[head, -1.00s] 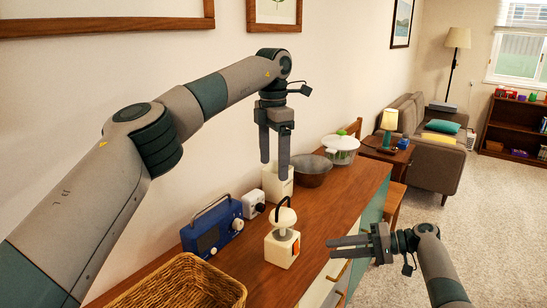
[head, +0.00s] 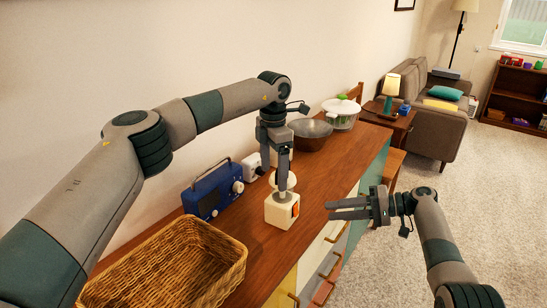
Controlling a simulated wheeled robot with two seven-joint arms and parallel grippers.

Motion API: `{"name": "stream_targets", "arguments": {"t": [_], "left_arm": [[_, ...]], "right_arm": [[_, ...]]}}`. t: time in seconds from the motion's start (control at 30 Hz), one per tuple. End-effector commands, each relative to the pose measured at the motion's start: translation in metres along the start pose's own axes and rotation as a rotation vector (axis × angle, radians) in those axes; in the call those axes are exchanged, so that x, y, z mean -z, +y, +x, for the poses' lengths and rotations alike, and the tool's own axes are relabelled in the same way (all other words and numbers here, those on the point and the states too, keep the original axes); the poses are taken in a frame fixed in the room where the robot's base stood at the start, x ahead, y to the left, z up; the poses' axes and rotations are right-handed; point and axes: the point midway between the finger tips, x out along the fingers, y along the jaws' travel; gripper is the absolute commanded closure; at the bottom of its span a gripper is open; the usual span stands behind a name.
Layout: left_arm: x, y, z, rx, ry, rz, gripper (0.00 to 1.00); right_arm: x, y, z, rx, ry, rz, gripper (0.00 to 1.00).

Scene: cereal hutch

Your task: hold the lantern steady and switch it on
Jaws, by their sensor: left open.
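The lantern (head: 281,211) stands upright on the wooden hutch top, with a cream square base, a pale rounded top and an orange switch (head: 295,210) on its right side. My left gripper (head: 275,178) points down at the lantern's upper part, its fingers open and partly hiding the top and handle. I cannot tell whether the fingers touch it. My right gripper (head: 348,208) is to the right of the lantern, off the hutch's front edge. Its fingers point left toward the switch side, apart and empty.
A blue radio (head: 212,190) and a small white device (head: 252,167) stand left of the lantern. A wicker basket (head: 185,262) is in front. A dark bowl (head: 310,134) and a white-green pot (head: 341,113) stand behind. The wood right of the lantern is clear.

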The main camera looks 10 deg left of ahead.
Motion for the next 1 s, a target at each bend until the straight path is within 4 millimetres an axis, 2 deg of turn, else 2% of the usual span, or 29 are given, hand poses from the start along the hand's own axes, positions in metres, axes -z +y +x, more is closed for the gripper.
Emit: {"name": "stream_targets", "arguments": {"t": [0.2, 0.57, 0.7, 0.8, 1.0], "left_arm": [[0.000, 0.000, 0.016, 0.001, 0.001, 0.001, 0.23], [0.000, 0.000, 0.019, 0.000, 0.000, 0.000, 0.23], [0.000, 0.000, 0.019, 0.000, 0.000, 0.000, 0.57], [0.000, 0.000, 0.019, 0.000, 0.000, 0.000, 0.78], [0.000, 0.000, 0.018, 0.000, 0.000, 0.000, 0.80]], "right_arm": [[0.000, 0.000, 0.000, 0.000, 0.000, 0.000, 0.69], [0.000, 0.000, 0.000, 0.000, 0.000, 0.000, 0.69], [0.000, 0.000, 0.000, 0.000, 0.000, 0.000, 0.69], [0.000, 0.000, 0.000, 0.000, 0.000, 0.000, 0.69], [0.000, 0.000, 0.000, 0.000, 0.000, 0.000, 0.69]]}}
